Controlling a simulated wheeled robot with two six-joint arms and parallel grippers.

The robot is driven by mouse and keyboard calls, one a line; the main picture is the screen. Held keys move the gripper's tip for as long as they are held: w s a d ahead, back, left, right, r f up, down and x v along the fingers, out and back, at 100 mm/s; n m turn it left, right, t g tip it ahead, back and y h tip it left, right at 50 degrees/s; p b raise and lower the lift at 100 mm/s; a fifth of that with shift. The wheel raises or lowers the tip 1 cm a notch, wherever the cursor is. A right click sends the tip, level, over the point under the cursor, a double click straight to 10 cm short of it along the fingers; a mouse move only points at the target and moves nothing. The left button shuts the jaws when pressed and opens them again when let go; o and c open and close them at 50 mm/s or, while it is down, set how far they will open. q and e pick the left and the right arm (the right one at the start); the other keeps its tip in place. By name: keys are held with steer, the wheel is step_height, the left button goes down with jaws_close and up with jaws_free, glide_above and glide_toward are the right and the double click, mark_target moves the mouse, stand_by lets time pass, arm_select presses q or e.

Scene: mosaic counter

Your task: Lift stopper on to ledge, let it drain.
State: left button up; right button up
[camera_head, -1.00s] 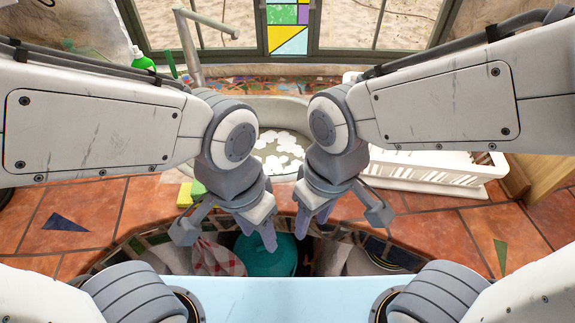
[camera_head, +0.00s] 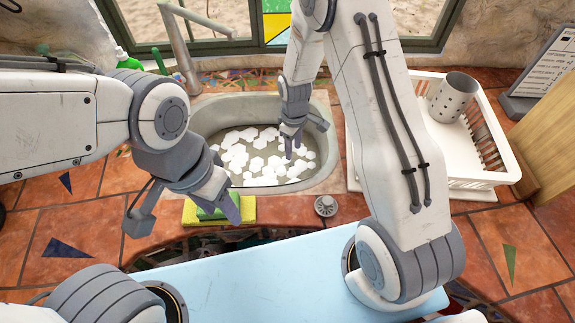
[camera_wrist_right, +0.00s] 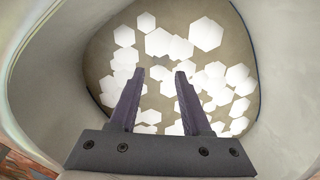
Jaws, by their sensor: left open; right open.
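A small round grey metal piece with a knob, which looks like the stopper (camera_head: 326,206), stands on the tiled ledge (camera_head: 352,208) in front of the sink. The stone sink (camera_head: 322,120) holds murky liquid with several white hexagonal patches (camera_head: 262,155) on it. The drain cannot be seen. My right gripper (camera_head: 292,152) is open over the sink. In the right wrist view its empty fingers (camera_wrist_right: 157,80) point down at the patches. My left gripper (camera_head: 222,212) is open at the front left of the sink, over a green and yellow sponge (camera_head: 190,213).
A white dish rack (camera_head: 490,185) with a perforated metal cup (camera_head: 453,98) stands right of the sink. A tap (camera_head: 178,45) and a green bottle (camera_head: 127,60) are at the back left. A dark sign (camera_head: 540,70) leans at the right. Tiles right of the stopper are partly hidden by my right arm.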

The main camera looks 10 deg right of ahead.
mark_target(294, 163)
steer(key=shift+d+f, duration=0.35)
steer(key=shift+f, duration=0.5)
steer(key=f, duration=0.1)
steer(key=f+p, duration=0.1)
steer(key=f, duration=0.2)
steer(key=shift+s+a+f+p, duration=0.1)
steer(key=shift+s+f+p, duration=0.15)
steer(key=shift+f+p, duration=0.1)
steer(key=shift+f, duration=0.35)
steer(key=shift+c, duration=0.3)
jaws_close()
